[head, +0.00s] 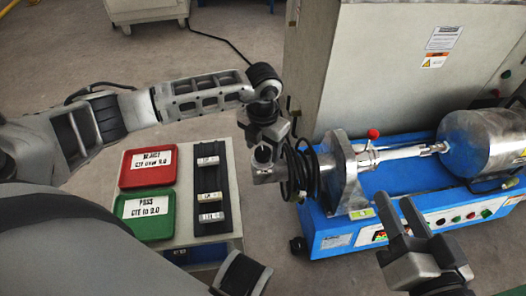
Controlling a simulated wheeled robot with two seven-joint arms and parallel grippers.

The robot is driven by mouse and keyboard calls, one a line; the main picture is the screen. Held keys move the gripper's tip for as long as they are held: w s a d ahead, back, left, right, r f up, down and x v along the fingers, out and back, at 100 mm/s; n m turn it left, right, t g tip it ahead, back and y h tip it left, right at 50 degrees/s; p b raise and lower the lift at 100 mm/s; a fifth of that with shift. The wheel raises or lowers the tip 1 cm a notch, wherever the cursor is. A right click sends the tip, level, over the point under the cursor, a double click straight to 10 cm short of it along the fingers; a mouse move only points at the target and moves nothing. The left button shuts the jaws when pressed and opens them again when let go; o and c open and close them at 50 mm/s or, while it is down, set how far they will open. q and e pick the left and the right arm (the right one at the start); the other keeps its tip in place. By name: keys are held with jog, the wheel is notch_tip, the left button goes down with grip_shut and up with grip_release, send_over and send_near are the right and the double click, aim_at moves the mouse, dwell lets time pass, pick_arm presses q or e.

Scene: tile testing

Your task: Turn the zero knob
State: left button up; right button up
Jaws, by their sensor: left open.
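I cannot tell for sure which part is the zero knob. A red ball-shaped knob (373,134) stands on top of the metal tube of the blue testing machine (336,242). My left gripper (262,154) is open and points down at the metal end piece (266,174) on the left of the machine. Its fingers partly hide that end, and whether they touch it is unclear. My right gripper (397,207) is at the lower right, in front of the machine, with a gap between its fingers and nothing seen in it.
A small table holds a red reject tray (125,179), a green pass tray (125,233) and a black rack (221,174) with several labelled pieces. Coiled black cable (302,172) hangs beside the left gripper.

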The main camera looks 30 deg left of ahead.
pick_arm(q)
jog(key=shift+f, duration=0.5)
pick_arm(e)
jog(key=shift+w+r, duration=0.1)
jog(key=shift+r, duration=0.4)
pick_arm(q)
jog(key=c, duration=1)
jog(key=shift+m, duration=0.3)
pick_arm(e)
jog(key=shift+f, duration=0.15)
